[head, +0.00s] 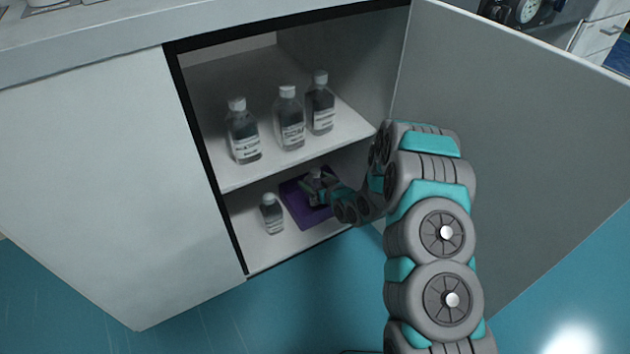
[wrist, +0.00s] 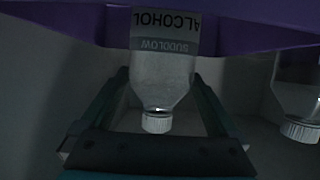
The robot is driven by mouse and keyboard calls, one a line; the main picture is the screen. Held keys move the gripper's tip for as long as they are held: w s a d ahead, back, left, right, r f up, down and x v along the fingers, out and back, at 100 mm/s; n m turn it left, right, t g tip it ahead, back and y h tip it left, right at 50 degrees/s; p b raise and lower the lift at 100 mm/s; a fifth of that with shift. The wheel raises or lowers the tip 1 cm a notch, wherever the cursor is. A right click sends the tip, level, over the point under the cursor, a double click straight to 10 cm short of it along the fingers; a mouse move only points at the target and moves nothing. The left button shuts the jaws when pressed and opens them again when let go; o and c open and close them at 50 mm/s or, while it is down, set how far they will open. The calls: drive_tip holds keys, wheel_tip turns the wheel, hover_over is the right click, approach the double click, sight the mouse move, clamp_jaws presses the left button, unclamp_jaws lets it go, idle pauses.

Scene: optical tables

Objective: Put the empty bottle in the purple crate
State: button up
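The purple crate (head: 295,204) is on the lower shelf of the open cabinet. My gripper (head: 318,183) is over the crate in the head view, with a small clear bottle at its fingers. In the wrist view that bottle (wrist: 163,75) appears upside down, white cap toward me and label reading "ALCOHOL". The crate's purple wall (wrist: 60,22) runs behind the bottle. Whether its base touches the crate floor is hidden.
Another capped bottle (head: 271,214) stands left of the crate on the lower shelf; a bottle (wrist: 297,90) also shows at the wrist view's right edge. Three larger bottles (head: 289,118) stand on the shelf above. The open door (head: 520,130) is right of my arm.

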drive_tip(key=shift+r, duration=0.2)
drive_tip(key=v, duration=1.2)
